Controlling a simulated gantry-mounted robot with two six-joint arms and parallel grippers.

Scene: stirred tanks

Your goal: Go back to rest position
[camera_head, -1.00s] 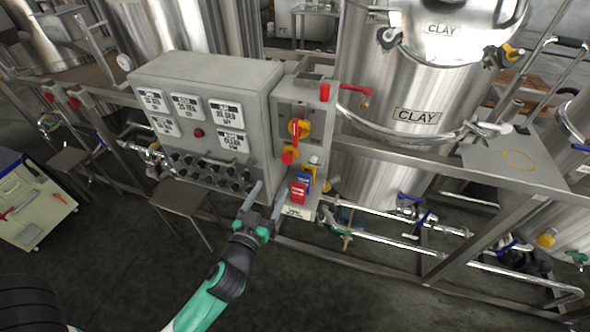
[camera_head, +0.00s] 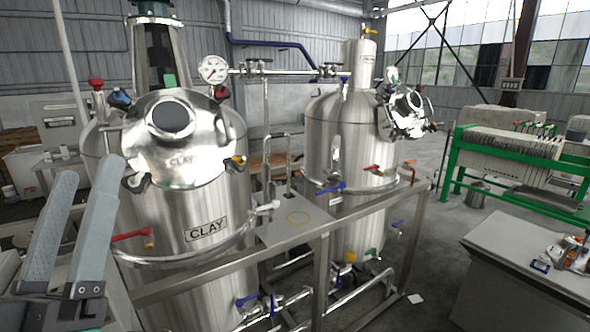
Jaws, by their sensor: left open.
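My left gripper (camera_head: 78,225) is large and close at the lower left of the head view. Its two grey fingers point up and stand a little apart, with nothing seen between them. It overlaps the left edge of the steel tank labelled CLAY (camera_head: 205,232) in the picture. I cannot tell how far it is from the tank. My right gripper is not in view.
A second steel tank (camera_head: 335,150) stands to the right, with a steel frame (camera_head: 240,268) along the tanks' front. Pipes and valves, such as a red-handled valve (camera_head: 130,236), stick out. A green-framed press (camera_head: 510,160) and grey cabinet (camera_head: 520,280) stand at right.

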